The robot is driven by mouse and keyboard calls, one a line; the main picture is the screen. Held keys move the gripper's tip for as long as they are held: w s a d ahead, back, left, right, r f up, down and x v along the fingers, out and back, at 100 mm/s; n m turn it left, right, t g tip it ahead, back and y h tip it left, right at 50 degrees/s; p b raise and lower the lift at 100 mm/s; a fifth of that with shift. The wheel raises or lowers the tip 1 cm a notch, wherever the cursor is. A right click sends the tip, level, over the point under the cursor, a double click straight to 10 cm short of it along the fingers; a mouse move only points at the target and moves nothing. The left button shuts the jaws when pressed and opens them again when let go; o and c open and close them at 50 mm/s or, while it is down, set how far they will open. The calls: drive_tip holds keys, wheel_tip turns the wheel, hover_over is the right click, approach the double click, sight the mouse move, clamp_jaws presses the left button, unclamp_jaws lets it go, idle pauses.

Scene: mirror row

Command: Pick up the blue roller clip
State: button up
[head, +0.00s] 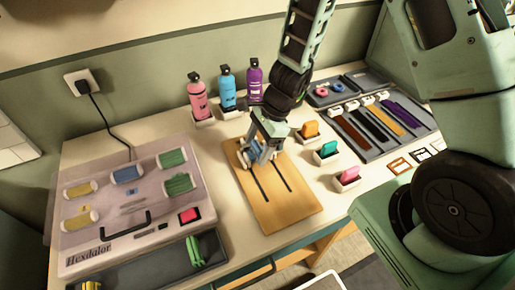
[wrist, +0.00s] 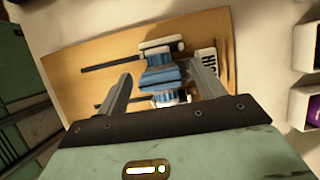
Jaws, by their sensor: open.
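The blue roller clip (wrist: 164,78), with pale end pieces and ribbed blue rollers, is on the slotted wooden board (wrist: 95,65) in the wrist view. My gripper (wrist: 160,82) is open, with one finger on each side of the clip's blue middle. I cannot tell whether either finger touches it. In the head view my gripper (head: 260,157) is low over the back left part of the wooden board (head: 285,205) and mostly hides the clip.
A case with coloured rollers (head: 115,200) stands left of the board. Pink, blue and purple bottles (head: 227,88) stand behind. Small holders with orange, green and pink pieces (head: 327,151) line the right side, before a tray of coloured strips (head: 375,125).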

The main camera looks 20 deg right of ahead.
drive_tip(key=shift+f, duration=0.1)
drive_tip(key=c, duration=1)
drive_tip(key=shift+c, duration=0.2)
